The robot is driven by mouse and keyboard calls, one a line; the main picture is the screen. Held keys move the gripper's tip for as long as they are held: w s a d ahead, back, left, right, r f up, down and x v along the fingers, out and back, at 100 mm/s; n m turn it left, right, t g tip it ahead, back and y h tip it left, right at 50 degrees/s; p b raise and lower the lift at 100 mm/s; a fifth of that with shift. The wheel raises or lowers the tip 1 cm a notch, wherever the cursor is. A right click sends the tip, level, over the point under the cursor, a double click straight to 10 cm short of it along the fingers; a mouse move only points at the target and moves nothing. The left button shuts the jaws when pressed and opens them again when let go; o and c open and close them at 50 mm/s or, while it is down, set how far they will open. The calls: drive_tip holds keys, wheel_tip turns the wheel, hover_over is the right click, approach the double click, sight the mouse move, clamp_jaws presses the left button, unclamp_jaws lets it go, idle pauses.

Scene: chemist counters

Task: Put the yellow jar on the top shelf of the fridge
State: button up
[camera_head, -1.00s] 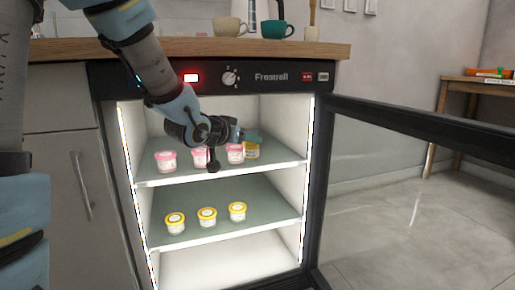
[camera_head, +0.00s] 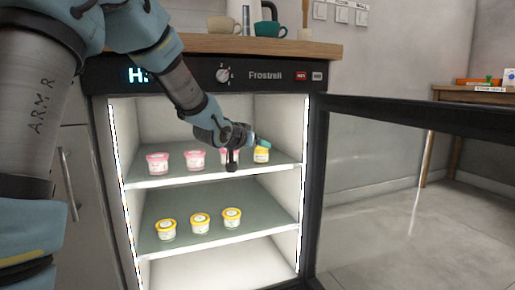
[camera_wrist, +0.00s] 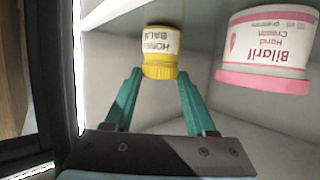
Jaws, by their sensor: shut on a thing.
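The yellow jar (camera_head: 262,155), white with a yellow lid, is at the right end of the fridge's top shelf (camera_head: 180,180), to the right of the pink-lidded jars. My gripper (camera_head: 262,144) reaches in from above, its teal fingers at the jar's lid. In the wrist view, which is upside down, the yellow jar (camera_wrist: 160,52) sits between the fingertips of my gripper (camera_wrist: 160,74), which is shut on its lid. Its base is at or very near the shelf; I cannot tell if it touches. The fridge (camera_head: 205,78) stands open.
Pink-lidded jars (camera_head: 195,159) stand left of the yellow jar, one partly hidden by my wrist. Several yellow-lidded jars (camera_head: 200,224) stand on the lower shelf. The open glass door (camera_head: 400,200) extends right. Cups (camera_head: 270,29) stand on the wooden counter (camera_head: 200,44) above.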

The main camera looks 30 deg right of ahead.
drive_tip(key=o, duration=1.4)
drive_tip(key=shift+f, duration=0.1)
drive_tip(key=shift+c, duration=0.2)
drive_tip(key=shift+a+r, duration=0.1)
drive_tip(key=shift+r, duration=0.2)
drive_tip(key=p+v, duration=0.4)
drive_tip(key=v, duration=0.7)
drive_tip(key=shift+s+a+p, duration=0.25)
drive_tip(key=shift+p, duration=0.1)
